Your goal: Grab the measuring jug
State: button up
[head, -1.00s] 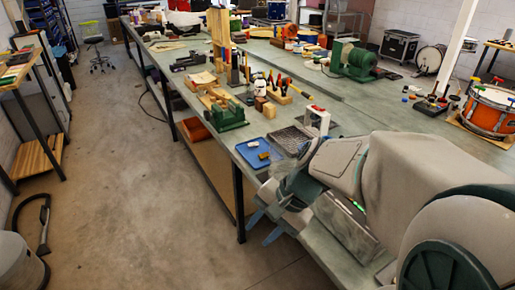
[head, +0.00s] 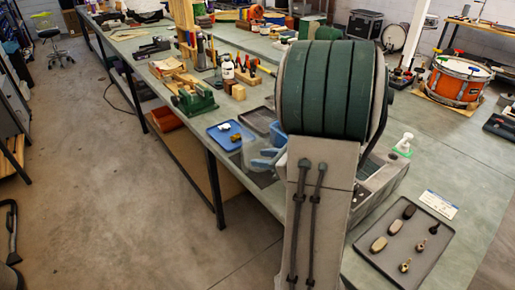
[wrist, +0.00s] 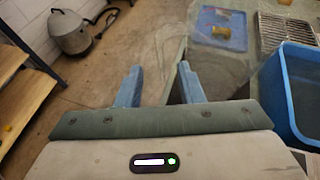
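A clear, see-through vessel, which looks like the measuring jug (wrist: 222,72), stands at the bench edge in the wrist view. Its outline is faint, and its lower part is hidden behind my gripper. In the head view it shows only dimly beside my fingers, partly covered by my arm. My gripper (wrist: 160,88) has its two blue fingers spread wide with nothing clearly between them. The right finger is close to the jug's left side; I cannot tell whether they touch. In the head view my gripper (head: 262,160) is low over the bench's front edge.
A blue open bin (wrist: 283,110) stands close on the right. A blue tray (head: 215,138) with small brass-coloured pieces lies behind the jug, beside a wire rack (wrist: 282,32). A dark tray (head: 385,268) of small parts lies at front right. Open floor is to the left.

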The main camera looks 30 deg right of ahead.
aim_at(257, 148)
jog(key=x, duration=0.7)
jog(key=shift+w+a+f, duration=0.15)
jog(key=shift+w+a, duration=0.05)
jog(key=shift+w, duration=0.1)
jog(key=shift+c, duration=0.2)
grip_shut()
